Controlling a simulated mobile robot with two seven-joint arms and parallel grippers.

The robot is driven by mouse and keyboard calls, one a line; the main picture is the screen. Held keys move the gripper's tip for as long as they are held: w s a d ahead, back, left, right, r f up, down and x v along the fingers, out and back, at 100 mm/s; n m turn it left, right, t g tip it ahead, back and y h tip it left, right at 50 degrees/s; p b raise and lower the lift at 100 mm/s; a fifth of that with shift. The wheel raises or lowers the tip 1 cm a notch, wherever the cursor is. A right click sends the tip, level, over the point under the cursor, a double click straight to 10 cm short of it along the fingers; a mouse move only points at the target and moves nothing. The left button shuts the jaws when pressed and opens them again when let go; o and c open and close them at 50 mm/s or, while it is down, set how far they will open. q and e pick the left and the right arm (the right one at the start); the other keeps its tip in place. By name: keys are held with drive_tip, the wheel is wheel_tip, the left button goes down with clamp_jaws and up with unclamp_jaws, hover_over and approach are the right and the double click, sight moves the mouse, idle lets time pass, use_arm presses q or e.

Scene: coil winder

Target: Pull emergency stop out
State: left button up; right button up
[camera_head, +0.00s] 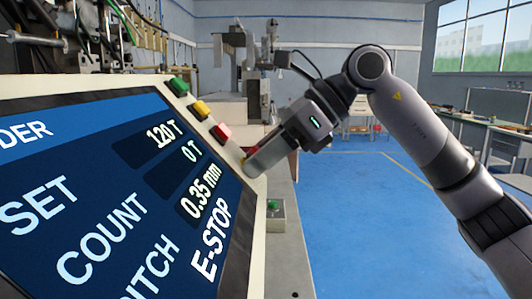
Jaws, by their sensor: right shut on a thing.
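The control panel (120,200) of the coil winder fills the left side and its blue screen reads E-STOP. The emergency stop (251,151) is at the panel's right edge, mostly hidden by my right gripper (257,166). Only a little red and yellow shows around the fingers. My right gripper reaches in from the right and is shut on the emergency stop. How far out the knob stands cannot be told. My left gripper is not in view.
Green (178,87), yellow (201,108) and red (221,132) buttons line the panel's edge above the emergency stop. A small box with a green button (273,204) stands on the bench below. A workbench (480,133) is at the far right. The blue floor (355,235) is clear.

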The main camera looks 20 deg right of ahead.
drive_tip(key=shift+s+d+r+p, duration=0.1)
drive_tip(key=shift+d+r+p, duration=0.15)
drive_tip(key=shift+p, duration=0.1)
idle(0.3)
drive_tip(key=o, duration=1.3)
drive_tip(key=shift+s+d, duration=0.15)
drive_tip(key=o, duration=0.5)
drive_tip(key=shift+p+v, duration=1.7)
drive_tip(key=shift+v, duration=1.8)
